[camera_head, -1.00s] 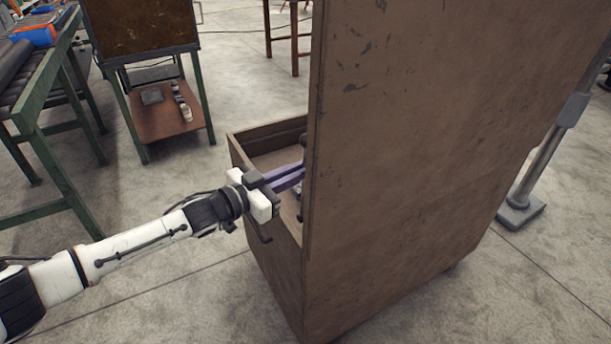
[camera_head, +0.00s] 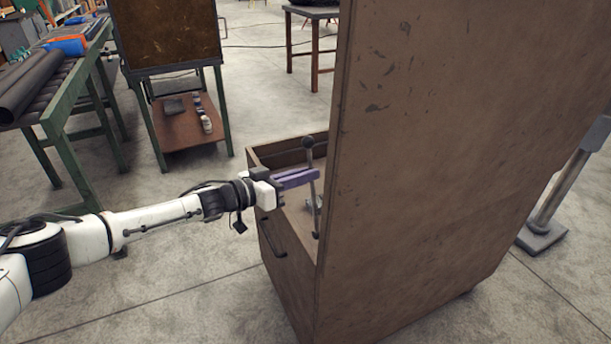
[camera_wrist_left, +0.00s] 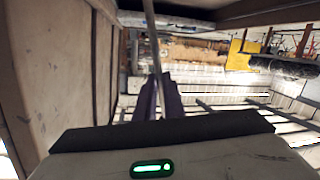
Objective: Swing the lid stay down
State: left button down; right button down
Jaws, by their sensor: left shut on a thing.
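The lid stay (camera_head: 312,198) is a thin grey rod with a dark ball knob at its top end. It stands nearly upright in the open box, beside the edge of the big brown lid (camera_head: 450,150). My left gripper (camera_head: 316,174), with purple fingers, reaches in from the left over the box (camera_head: 262,158) and is shut on the stay below the knob. In the left wrist view the rod (camera_wrist_left: 150,30) runs down between the purple fingers (camera_wrist_left: 159,95). The stay's lower end shows inside the box. My right gripper is not in view.
The raised lid blocks the view to the right. A dark handle (camera_head: 272,238) sits on the box's outer wall. A green roller bench (camera_head: 62,110) and a small stand (camera_head: 185,125) are at the back left. A grey post (camera_head: 560,195) stands at right. Open floor surrounds the box.

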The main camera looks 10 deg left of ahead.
pick_arm(q)
jog(key=c, duration=1.9)
grip_release()
jog(key=shift+o, duration=0.2)
jog(key=v, duration=1)
jog(key=shift+s+a, duration=0.1)
